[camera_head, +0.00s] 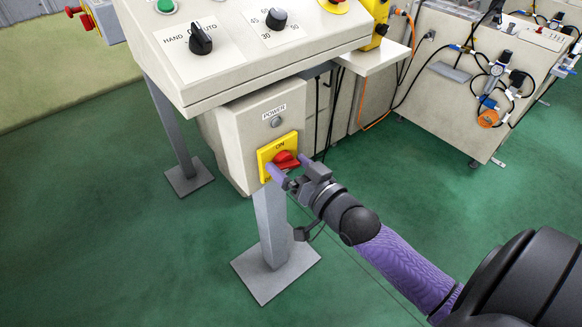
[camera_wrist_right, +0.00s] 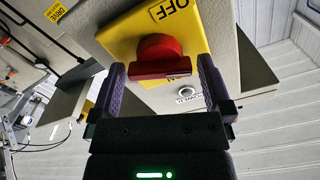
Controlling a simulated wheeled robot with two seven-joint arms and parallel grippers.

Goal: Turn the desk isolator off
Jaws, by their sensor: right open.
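The desk isolator is a yellow plate (camera_head: 264,160) with a red rotary knob (camera_head: 285,158), on the front of a beige box under the sloping control desk. ON shows above the knob in the head view. In the wrist view the plate (camera_wrist_right: 198,32) shows OFF upside down, and the knob's red bar (camera_wrist_right: 160,68) lies nearly level across the picture. My right gripper (camera_head: 289,167) is open at the knob, with one purple finger on each side of it. I cannot tell if the fingers touch it. My left gripper is out of view.
A grey indicator (camera_head: 275,122) under a POWER label sits above the isolator. The control desk (camera_head: 225,55) with black selector knobs overhangs the box. A grey leg (camera_head: 270,225) stands below. Another cabinet (camera_head: 440,85) with hoses stands at right. Green floor is clear at left.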

